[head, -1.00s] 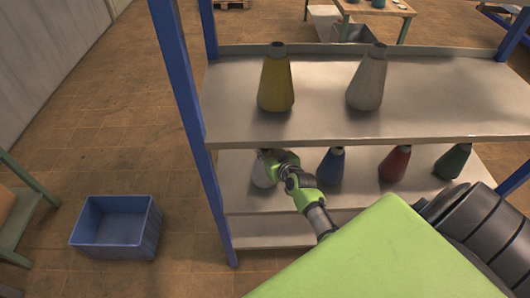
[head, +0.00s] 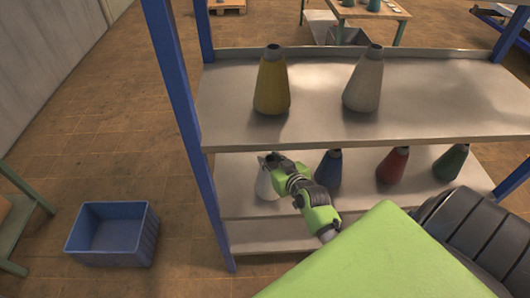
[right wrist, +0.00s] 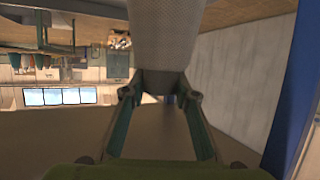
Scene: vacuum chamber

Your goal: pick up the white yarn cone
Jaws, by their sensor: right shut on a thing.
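The white yarn cone (head: 265,186) is at the left end of the lower shelf (head: 235,185), partly hidden by my right gripper. My right gripper (head: 268,160) is shut on the cone's narrow grey top. In the right wrist view the cone's pale textured body (right wrist: 165,30) lies beyond the fingers, its tip between them (right wrist: 165,85). The cone looks upright, close to the shelf's front; I cannot tell whether its base touches the shelf. My left gripper is not in view.
The upper shelf (head: 420,95) overhangs, holding a yellow cone (head: 271,85) and a light grey cone (head: 363,82). Blue (head: 328,170), red (head: 391,166) and green (head: 450,163) cones stand to the right below. A blue post (head: 185,130) is close left. A blue bin (head: 112,235) sits on the floor.

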